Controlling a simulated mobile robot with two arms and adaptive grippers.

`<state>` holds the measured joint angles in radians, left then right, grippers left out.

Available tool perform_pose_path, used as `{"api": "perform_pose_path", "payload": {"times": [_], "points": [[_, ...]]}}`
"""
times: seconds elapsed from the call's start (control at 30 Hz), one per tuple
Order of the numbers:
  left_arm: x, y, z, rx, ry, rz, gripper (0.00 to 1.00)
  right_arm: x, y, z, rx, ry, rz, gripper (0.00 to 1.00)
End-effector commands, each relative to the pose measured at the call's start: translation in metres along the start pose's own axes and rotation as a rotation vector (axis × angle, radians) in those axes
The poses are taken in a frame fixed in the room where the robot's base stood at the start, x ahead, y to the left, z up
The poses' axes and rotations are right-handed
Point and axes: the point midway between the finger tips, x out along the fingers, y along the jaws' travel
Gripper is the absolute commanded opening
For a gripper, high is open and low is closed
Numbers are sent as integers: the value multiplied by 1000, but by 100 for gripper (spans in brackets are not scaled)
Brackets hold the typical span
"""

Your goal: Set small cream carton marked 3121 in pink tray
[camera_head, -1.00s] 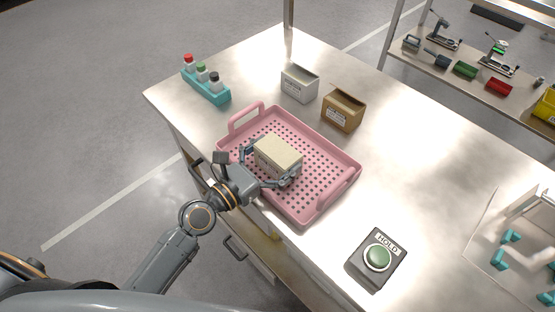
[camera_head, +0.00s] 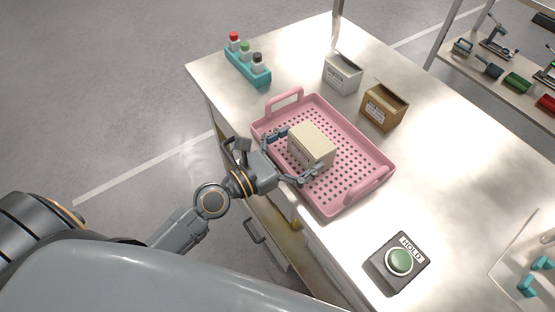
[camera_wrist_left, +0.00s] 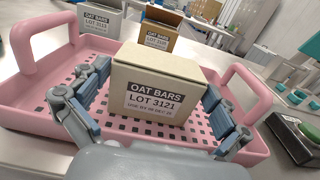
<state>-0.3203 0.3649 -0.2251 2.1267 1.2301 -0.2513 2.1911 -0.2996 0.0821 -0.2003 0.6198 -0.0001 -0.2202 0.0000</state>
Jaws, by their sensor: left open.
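The small cream carton (camera_head: 311,146) sits inside the pink tray (camera_head: 372,190), on its perforated floor. In the left wrist view the carton (camera_wrist_left: 158,70) shows a label reading OAT BARS LOT 3121, and the tray (camera_wrist_left: 25,95) spreads around it with a raised handle at each end. My left gripper (camera_head: 298,157) is open at the tray's near side. Its two fingers stand on either side of the carton, with gaps between fingers and carton in the wrist view (camera_wrist_left: 155,118). My right gripper is not in view.
A white carton (camera_head: 342,75), marked LOT 3133 or similar, and a brown open carton (camera_head: 383,107) stand behind the tray. A teal rack (camera_head: 247,68) holds capped bottles at the far left. A HOLD button box (camera_head: 398,262) sits to the right front. The table's right side is mostly clear.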

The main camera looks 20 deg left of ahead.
Motion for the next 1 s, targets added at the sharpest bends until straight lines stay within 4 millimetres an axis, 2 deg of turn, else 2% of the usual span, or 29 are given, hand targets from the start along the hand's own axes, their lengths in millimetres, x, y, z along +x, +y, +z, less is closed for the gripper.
{"api": "perform_pose_path", "payload": {"times": [0.03,0.2,0.4,0.6,1.0], "points": [[-14,0,-6,2,5,-1,100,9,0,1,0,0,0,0],[-51,0,-7,2,4,-1,100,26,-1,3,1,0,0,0],[-80,0,-6,1,2,0,100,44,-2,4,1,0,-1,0],[-92,0,-2,0,0,0,100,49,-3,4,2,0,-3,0],[-92,0,0,0,-1,0,100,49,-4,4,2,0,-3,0]]}}
